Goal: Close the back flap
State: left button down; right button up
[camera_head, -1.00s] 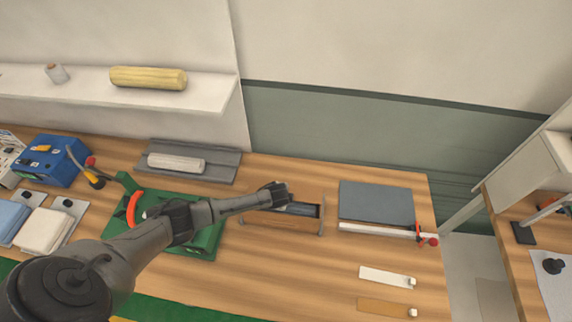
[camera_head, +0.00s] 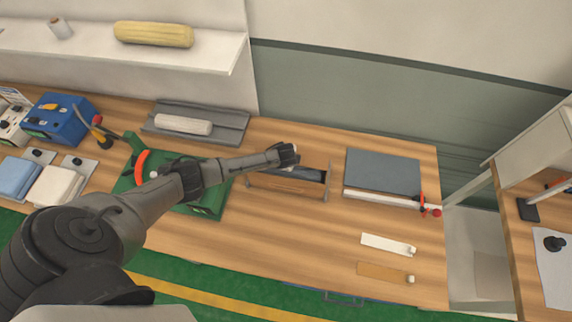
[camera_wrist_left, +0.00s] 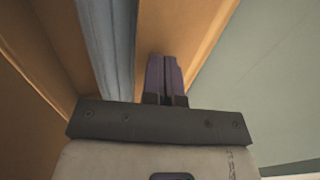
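A narrow brown box (camera_head: 285,184) sits on the workbench, with upright posts at its ends. A dark grey-blue item lies inside it, and shows as a grey-blue strip (camera_wrist_left: 108,35) in the left wrist view. My left gripper (camera_head: 290,154) is over the box's back left part and hides some of its back edge. In the left wrist view, its dark fingers (camera_wrist_left: 164,75) are together, with nothing visible between them. An orange-brown panel (camera_wrist_left: 207,40), seemingly the back flap, stands beside the fingers; I cannot tell if they touch. My right gripper is out of view.
A green fixture with a red handle (camera_head: 141,166) lies under my left arm. A grey trough (camera_head: 200,122) with a white roll is behind. A grey board with a paper trimmer (camera_head: 383,170) stands right of the box.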

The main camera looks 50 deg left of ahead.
pick_arm(q)
notch_tip(320, 180, up, 5)
jog(key=p, duration=0.5)
jog(key=shift+s+d, duration=0.1)
jog(key=shift+s, duration=0.05)
jog(key=shift+s+d+r+b, duration=0.3)
jog(key=shift+s+d, duration=0.65)
jog(key=shift+s, duration=0.35)
jog(key=shift+s+d+r+b, duration=0.15)
jog(key=shift+s+d+r, duration=0.1)
jog(key=shift+s+d, duration=0.85)
jog(key=shift+s+d+r+b, duration=0.3)
jog(key=shift+s+d, duration=0.45)
jog(key=shift+s, duration=0.7)
